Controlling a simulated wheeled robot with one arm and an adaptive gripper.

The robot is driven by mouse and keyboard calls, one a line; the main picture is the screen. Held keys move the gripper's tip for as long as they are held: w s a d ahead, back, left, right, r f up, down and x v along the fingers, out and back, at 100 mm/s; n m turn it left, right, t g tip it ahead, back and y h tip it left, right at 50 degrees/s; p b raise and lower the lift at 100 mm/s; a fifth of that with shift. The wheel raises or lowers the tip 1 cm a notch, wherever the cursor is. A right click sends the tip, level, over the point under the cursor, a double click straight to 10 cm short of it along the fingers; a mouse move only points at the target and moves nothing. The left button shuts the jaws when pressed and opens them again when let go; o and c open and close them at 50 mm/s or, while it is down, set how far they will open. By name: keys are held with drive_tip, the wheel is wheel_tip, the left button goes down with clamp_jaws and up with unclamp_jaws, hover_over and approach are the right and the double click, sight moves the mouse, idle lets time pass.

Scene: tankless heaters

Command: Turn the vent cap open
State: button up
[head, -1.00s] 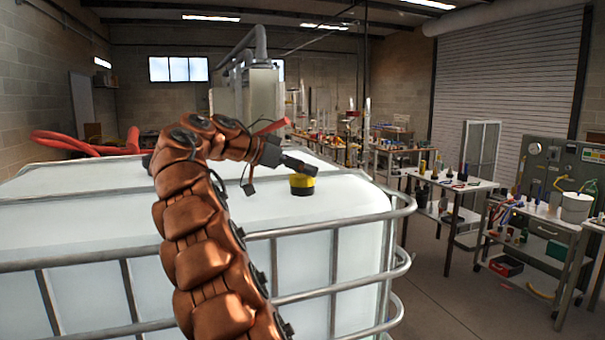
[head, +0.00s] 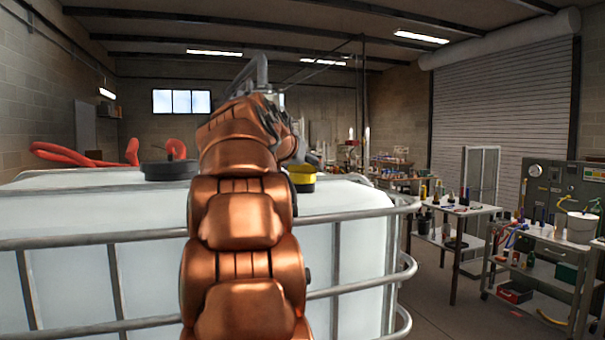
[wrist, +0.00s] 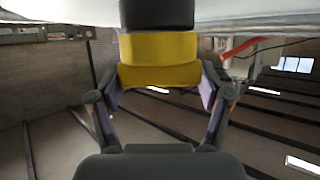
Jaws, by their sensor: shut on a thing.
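The vent cap (head: 302,179) is a short yellow cylinder with a black base, standing on the white tank top near its right end. In the wrist view the yellow cap (wrist: 160,49) sits between my two fingers, its black base (wrist: 157,15) toward the top of the picture. My gripper (wrist: 160,82) is shut on the yellow part, one finger pad on each side. In the head view my copper arm hides most of the gripper and the cap's left side. I cannot tell how far the cap is turned.
The white caged tank (head: 75,215) fills the front, with a metal rail (head: 100,239) around it. A wide black lid (head: 169,170) lies on its top left of my arm. Red hoses (head: 70,154) are behind. Workbenches (head: 460,209) stand right, with clear floor between.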

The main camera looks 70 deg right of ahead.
drive_tip(key=n+t+p, duration=0.1)
drive_tip(key=t, duration=0.1)
drive_tip(key=n+t+p, duration=0.1)
drive_tip(key=n+t, duration=0.1)
drive_tip(key=n+t+y, duration=0.1)
drive_tip(key=n+t, duration=0.1)
drive_tip(key=shift+r+p, duration=0.35)
drive_tip(key=shift+p, duration=0.05)
drive_tip(key=shift+f+n+t+y+p, duration=0.15)
drive_tip(key=shift+n+t+y+p, duration=0.9)
drive_tip(key=shift+n+t, duration=0.5)
drive_tip(key=shift+n, duration=0.25)
drive_tip(key=o, duration=1.1)
drive_tip(key=v, duration=1.2)
drive_tip(key=shift+s+d, duration=0.15)
